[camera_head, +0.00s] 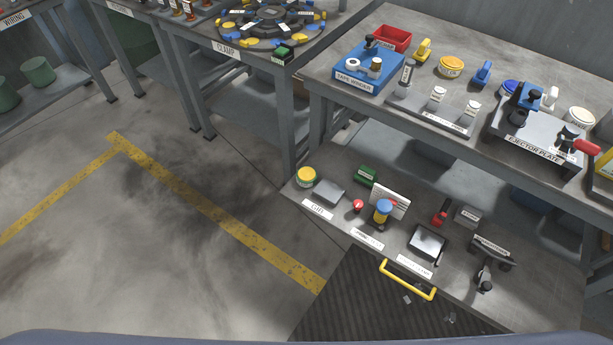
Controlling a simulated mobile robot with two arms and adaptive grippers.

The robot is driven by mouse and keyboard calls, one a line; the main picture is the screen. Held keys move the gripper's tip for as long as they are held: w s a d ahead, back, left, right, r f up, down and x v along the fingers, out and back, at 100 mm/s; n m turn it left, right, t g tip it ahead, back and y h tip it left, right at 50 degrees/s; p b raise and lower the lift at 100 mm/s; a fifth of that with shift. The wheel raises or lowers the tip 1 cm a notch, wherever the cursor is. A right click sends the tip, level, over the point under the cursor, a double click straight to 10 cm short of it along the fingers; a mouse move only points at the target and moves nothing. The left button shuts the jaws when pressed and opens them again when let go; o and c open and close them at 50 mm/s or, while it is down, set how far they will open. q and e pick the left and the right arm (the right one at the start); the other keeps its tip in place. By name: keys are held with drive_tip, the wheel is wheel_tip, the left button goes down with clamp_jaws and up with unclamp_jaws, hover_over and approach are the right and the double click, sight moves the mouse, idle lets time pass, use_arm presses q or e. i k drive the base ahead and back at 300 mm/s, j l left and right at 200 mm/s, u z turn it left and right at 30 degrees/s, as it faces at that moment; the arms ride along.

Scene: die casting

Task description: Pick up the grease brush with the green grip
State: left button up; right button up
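I cannot make out a grease brush with a green grip for certain. A small dark green item (569,133) stands at the right end of the grey plate labelled EJECTOR PLATE (533,142), beside a red item (587,147); its shape is too small to tell. A green box (367,174) lies at the back of the low shelf, and another green box (283,53) lies at the front edge of the round rack's table. Neither of my grippers is in view.
A workbench (349,101) carries a blue TAPE INSERT tray (362,83), a red bin (391,38) and several tape rolls. A lower shelf (337,218) holds several labelled items and a yellow handle (407,281) at its front. The floor (130,250) at left is open.

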sight(365, 175)
drive_tip(key=i+j, duration=0.25)
drive_tip(key=i+j+z, duration=0.35)
drive_tip(key=j, duration=0.25)
drive_tip(key=i+j+z, duration=0.2)
drive_tip(key=j, duration=0.15)
drive_tip(key=i+j+z, duration=0.2)
drive_tip(key=j, duration=0.15)
drive_tip(key=k, duration=0.1)
